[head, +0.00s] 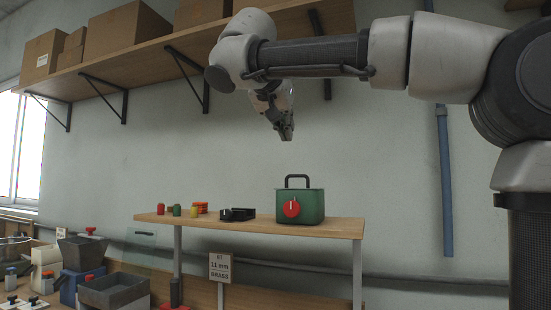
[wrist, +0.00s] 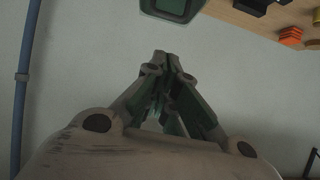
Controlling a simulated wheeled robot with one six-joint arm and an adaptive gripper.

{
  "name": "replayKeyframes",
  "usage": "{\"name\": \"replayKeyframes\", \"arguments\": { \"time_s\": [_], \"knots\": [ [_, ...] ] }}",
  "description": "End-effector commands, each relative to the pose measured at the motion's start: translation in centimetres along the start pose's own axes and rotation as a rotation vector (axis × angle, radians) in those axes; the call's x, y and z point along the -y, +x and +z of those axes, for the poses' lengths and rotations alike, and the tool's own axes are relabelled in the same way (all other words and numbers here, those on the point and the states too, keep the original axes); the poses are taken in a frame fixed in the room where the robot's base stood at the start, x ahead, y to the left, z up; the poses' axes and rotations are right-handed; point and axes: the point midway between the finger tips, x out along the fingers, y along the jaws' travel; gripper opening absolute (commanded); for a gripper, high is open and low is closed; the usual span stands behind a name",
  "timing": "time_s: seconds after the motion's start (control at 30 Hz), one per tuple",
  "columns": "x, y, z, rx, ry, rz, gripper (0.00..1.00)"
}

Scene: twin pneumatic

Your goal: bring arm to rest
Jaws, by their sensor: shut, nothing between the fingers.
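My gripper (head: 287,138) hangs from my raised arm in the head view, above the small wooden shelf table and apart from everything on it. In the wrist view my gripper (wrist: 162,58) has its fingers together, with nothing seen between them. Below it in the head view stands a green box (head: 312,208) with a dark handle and a red round knob on its front. A part of the green box also shows at the top edge of the wrist view (wrist: 172,8).
The small table (head: 345,231) also bears a black part (head: 238,214) and several small coloured pieces. An upper shelf (head: 180,50) with cardboard boxes (head: 125,30) runs close behind my arm. Grey bins (head: 115,292) stand lower left. A blue pipe (head: 445,190) runs down the wall.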

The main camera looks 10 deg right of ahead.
Motion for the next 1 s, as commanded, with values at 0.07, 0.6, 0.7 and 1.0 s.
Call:
{"name": "replayKeyframes", "arguments": {
  "time_s": [0.07,0.6,0.7,1.0],
  "knots": [
    [0.0,-0.1,0.0,0.000,-0.001,-0.001,0.00],
    [-1.6,7.7,19.9,0.393,-0.926,-0.363,0.00],
    [-6.5,9.8,24.9,0.500,-0.978,-0.447,0.00],
    [-22.2,12.0,38.0,0.707,-0.701,-0.517,0.00]
  ]
}}
